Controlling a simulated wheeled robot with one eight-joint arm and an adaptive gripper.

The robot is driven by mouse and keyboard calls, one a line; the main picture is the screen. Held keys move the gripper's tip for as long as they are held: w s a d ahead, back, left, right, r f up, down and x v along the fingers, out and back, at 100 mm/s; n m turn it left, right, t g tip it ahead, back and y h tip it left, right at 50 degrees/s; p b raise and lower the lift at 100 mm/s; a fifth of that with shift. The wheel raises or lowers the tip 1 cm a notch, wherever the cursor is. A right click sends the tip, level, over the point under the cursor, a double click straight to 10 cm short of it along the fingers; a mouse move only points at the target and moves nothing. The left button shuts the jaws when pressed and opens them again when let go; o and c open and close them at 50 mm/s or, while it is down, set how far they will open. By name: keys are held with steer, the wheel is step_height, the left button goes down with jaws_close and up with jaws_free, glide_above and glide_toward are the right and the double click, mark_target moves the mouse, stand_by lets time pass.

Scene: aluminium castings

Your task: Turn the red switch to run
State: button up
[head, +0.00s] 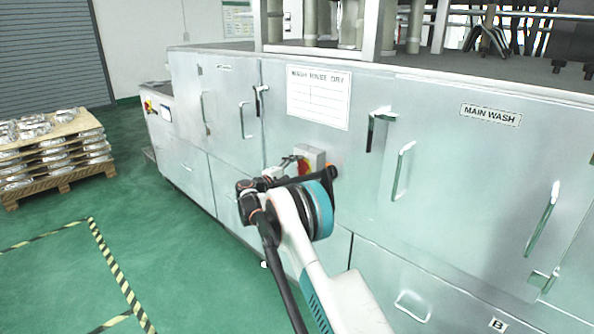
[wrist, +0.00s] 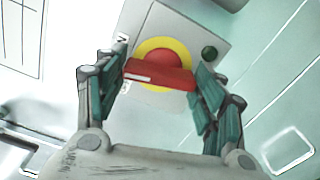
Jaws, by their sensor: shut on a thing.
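The red switch (wrist: 160,74) has a red handle bar on a round red knob with a yellow ring behind it. It sits on a pale grey box fixed to the metal cabinet front. My gripper (wrist: 160,80) is shut on the handle bar, with a finger at each end of it. The bar lies nearly level across the wrist view, with a white mark on its left part. In the head view the switch (head: 304,166) is partly hidden behind my wrist, and the fingers are hard to make out there. The label text beside the switch is too small to read.
A dark green button (wrist: 209,53) sits beside the switch on the same box. Cabinet door handles (head: 402,171) stick out to the right. A white chart (head: 319,97) is above the switch. A pallet of castings (head: 50,150) stands far left; the green floor between is clear.

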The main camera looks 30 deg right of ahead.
steer(key=shift+m, duration=1.3)
steer(key=o, duration=1.1)
steer(key=shift+c, duration=0.2)
steer(key=v, duration=1.2)
